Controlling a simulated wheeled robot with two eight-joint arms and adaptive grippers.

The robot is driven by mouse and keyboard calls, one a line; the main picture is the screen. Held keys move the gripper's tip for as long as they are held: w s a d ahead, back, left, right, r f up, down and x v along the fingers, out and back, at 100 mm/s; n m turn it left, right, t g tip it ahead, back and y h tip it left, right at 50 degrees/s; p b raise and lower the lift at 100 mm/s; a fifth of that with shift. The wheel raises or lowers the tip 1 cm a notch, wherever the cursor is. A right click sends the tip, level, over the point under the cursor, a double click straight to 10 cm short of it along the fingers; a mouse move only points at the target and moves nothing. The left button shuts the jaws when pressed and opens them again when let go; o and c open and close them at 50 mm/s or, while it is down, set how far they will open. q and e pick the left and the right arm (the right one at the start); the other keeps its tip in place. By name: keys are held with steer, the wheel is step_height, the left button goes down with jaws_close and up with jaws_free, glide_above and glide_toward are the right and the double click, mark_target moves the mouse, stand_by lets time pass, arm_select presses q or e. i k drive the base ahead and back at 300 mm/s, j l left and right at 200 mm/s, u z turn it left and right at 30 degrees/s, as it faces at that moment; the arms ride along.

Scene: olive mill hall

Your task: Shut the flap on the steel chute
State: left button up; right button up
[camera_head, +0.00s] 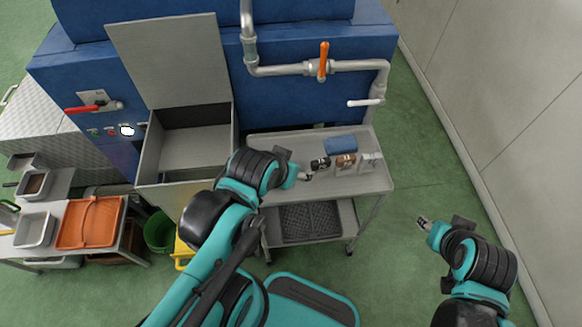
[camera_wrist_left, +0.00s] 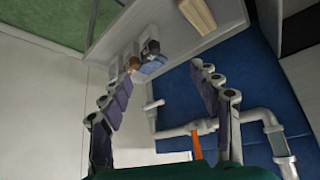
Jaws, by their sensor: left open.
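The steel chute (camera_head: 147,165) is an open-topped grey box on the front of the blue machine. Its flap (camera_head: 170,60) is a flat grey panel that stands up and leans back from the chute's rear edge, so the chute is open. My left gripper (camera_head: 306,176) is right of the chute, over the front left part of the steel shelf, apart from the flap. In the left wrist view its fingers (camera_wrist_left: 165,64) are spread with nothing between them. My right gripper (camera_head: 422,222) is over the floor at the right, too small to tell its opening.
The steel shelf (camera_head: 375,180) carries a blue cloth-like item (camera_head: 340,144) and several small items. A pipe (camera_head: 280,70) with an orange handle (camera_head: 323,60) runs above it. A red-handled valve (camera_head: 88,108) is left of the chute. Below are a green bucket (camera_head: 158,232) and an orange tray (camera_head: 90,222).

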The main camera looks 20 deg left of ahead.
mark_target(172, 62)
steer(key=u, duration=1.85)
